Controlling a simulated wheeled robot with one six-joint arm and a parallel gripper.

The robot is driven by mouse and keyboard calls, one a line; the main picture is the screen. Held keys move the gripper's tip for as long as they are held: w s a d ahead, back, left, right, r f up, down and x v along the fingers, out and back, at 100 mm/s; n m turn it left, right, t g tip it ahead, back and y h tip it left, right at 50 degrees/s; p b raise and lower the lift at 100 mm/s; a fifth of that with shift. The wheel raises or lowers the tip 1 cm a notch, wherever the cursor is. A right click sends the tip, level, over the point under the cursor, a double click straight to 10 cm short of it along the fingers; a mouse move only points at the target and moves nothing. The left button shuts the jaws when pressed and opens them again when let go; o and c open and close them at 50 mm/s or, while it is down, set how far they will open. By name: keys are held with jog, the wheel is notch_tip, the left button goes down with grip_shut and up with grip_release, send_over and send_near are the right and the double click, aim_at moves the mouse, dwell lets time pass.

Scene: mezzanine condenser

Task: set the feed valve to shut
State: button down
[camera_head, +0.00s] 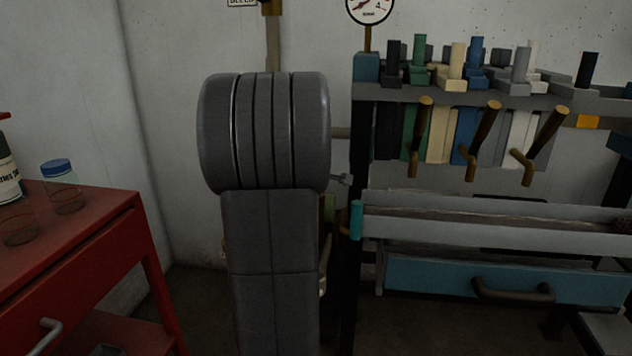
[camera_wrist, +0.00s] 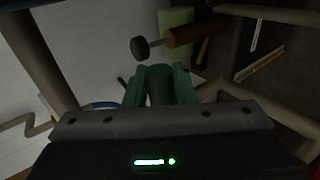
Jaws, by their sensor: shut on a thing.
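In the wrist view my gripper (camera_wrist: 160,82) has its green fingers closed around a rounded, dim piece. It looks like the feed valve's handle (camera_wrist: 159,70), seen end-on and mostly hidden by the fingers. In the head view my own grey arm fills the middle and covers my gripper and most of what is behind it. A small brass-coloured lever-like part (camera_head: 323,272) shows at the arm's right edge. I cannot read the valve's setting from these frames.
A red cart (camera_head: 80,240) with jars stands at left. At right is a rack (camera_head: 480,97) with wooden-handled tools above a blue drawer (camera_head: 430,280). A pressure gauge (camera_head: 369,8) is at the top. A wooden-handled thing (camera_wrist: 185,38) lies close beyond the fingers.

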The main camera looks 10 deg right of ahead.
jog(key=shift+f, duration=0.15)
jog(key=c, duration=1.3)
grip_release()
jog(key=shift+o, duration=0.2)
jog(key=p+v, duration=0.4)
jog(key=v, duration=1)
jog(key=shift+w+f, duration=0.1)
jog(key=shift+w, duration=0.1)
